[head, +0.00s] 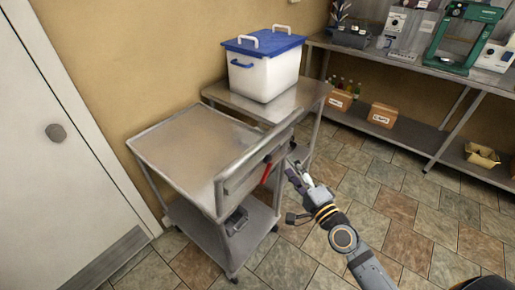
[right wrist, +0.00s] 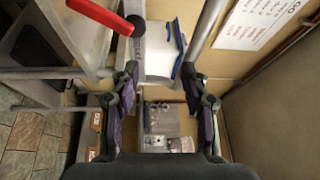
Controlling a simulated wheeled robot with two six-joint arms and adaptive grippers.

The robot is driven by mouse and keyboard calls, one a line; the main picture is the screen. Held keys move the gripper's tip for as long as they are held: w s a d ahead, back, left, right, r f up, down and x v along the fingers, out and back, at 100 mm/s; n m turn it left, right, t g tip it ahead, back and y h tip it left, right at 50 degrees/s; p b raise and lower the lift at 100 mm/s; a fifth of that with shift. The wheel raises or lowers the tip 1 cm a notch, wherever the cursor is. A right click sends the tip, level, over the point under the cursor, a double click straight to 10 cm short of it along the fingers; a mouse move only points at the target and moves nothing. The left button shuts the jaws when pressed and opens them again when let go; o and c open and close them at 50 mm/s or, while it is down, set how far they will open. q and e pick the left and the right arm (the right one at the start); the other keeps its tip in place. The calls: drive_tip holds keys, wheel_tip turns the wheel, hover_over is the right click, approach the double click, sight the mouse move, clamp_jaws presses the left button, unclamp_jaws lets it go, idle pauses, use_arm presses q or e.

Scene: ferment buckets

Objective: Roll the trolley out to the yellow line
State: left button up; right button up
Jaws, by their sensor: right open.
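The trolley (head: 190,140) is a grey metal cart with a flat top, a lower shelf (head: 215,232) and small wheels, standing by the wall and the door. A raised handle bar (head: 262,140) runs along its right side, with a red lever (head: 266,172) below it. My right gripper (head: 293,174) is open and empty, just right of the handle side, apart from the red lever. In the right wrist view its open fingers (right wrist: 165,92) have the red lever (right wrist: 102,14) at upper left. Whether a finger touches the trolley is unclear. No yellow line shows. My left gripper is out of view.
A metal table (head: 225,95) with a blue-lidded white bucket (head: 265,75) stands behind the trolley. Shelving (head: 420,65) with machines and boxes is at right. A white door (head: 45,150) is at left. The tiled floor (head: 410,215) at right is clear.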

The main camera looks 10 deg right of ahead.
drive_tip(key=y, duration=0.1)
approach(272, 135)
drive_tip(key=f, duration=0.2)
drive_tip(key=shift+m+t, duration=0.4)
drive_tip(key=p+x, duration=0.3)
drive_tip(key=x, duration=0.7)
drive_tip(key=shift+r, duration=0.2)
drive_tip(key=shift+w+a, duration=0.15)
drive_tip(key=shift+w, duration=0.45)
drive_tip(key=shift+c, duration=0.2)
clamp_jaws()
